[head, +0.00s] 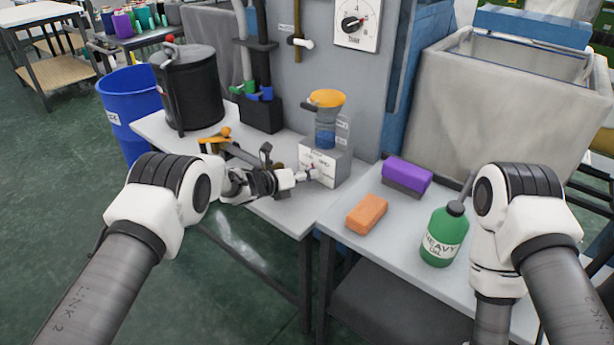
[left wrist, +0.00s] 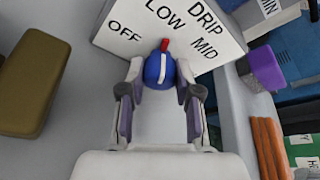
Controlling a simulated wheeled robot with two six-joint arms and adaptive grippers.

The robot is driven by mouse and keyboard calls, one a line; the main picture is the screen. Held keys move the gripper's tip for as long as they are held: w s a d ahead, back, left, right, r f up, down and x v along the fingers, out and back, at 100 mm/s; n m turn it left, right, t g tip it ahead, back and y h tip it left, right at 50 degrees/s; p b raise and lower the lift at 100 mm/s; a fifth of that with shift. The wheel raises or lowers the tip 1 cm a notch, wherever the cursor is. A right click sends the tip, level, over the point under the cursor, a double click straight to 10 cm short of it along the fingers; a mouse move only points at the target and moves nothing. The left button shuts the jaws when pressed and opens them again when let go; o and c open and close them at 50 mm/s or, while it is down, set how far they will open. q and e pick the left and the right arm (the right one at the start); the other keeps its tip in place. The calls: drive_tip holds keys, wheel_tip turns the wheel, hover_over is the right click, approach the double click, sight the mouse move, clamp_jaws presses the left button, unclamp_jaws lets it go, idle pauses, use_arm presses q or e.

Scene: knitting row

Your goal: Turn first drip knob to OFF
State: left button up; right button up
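The drip box (head: 325,165) is a pale box with an amber-topped oiler on it, on the left bench. Its printed panel (left wrist: 112,40) reads DRIP, OFF, LOW and MID in the left wrist view. A round blue knob (left wrist: 158,72) with a red tip (left wrist: 165,45) stands at the panel; the tip is on the side toward LOW. My left gripper (head: 296,178) is at the panel. In the left wrist view its fingertips (left wrist: 160,75) flank the knob closely; I cannot tell whether they press on it. My right gripper is out of view.
An orange block (head: 367,213), a purple-topped brush (head: 407,174) and a green oil bottle (head: 444,235) stand on the right bench. A black pot (head: 192,90) and blue drum (head: 130,110) are at the left. A grey bin (head: 490,120) stands behind at the right.

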use_arm(q)
clamp_jaws()
drive_tip(key=n+b, duration=0.1)
drive_tip(key=h+b, duration=0.1)
drive_tip(key=b, duration=0.1)
drive_tip(key=shift+f+n, duration=0.3)
drive_tip(key=shift+n, duration=0.1)
drive_tip(key=shift+a+n+h+b, duration=0.1)
drive_tip(key=shift+n+h+b, duration=0.5)
drive_tip(key=shift+n+b, duration=0.55)
drive_tip(key=shift+r+n+g+h+b, duration=0.15)
drive_tip(key=shift+n+g+h+b, duration=0.15)
drive_tip(key=shift+n+b, duration=0.3)
